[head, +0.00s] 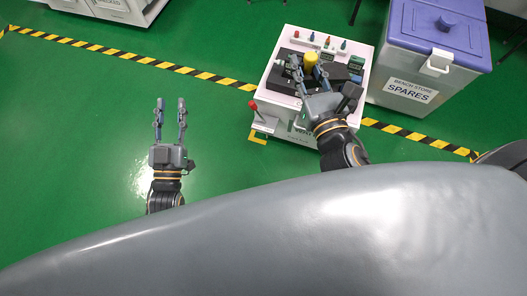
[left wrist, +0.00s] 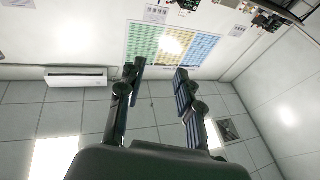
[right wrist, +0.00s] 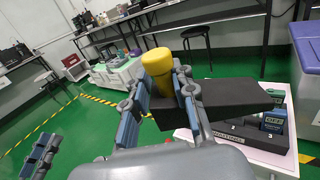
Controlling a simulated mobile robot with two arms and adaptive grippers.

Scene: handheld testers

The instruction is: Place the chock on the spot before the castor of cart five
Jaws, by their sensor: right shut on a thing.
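The chock is a black wedge (right wrist: 225,98) with a yellow handle (right wrist: 158,72); the handle also shows in the head view (head: 311,60). My right gripper (head: 308,70) is shut on the yellow handle, over the top of the white cart (head: 362,55). I cannot tell whether the wedge touches the cart top. A yellow corner mark (head: 258,138) lies on the floor at the cart's front left, partly hidden by the cart. The castors and the cart's number are not readable. My left gripper (head: 170,104) is open and empty above the green floor.
Handheld testers (right wrist: 272,123) and small coloured items (head: 326,42) stand on the cart. A red-knobbed lever (head: 253,104) sticks out at its left. A grey spares bin (head: 405,82) with a purple lid stands at right. Floor at left is clear, crossed by striped tape (head: 130,59).

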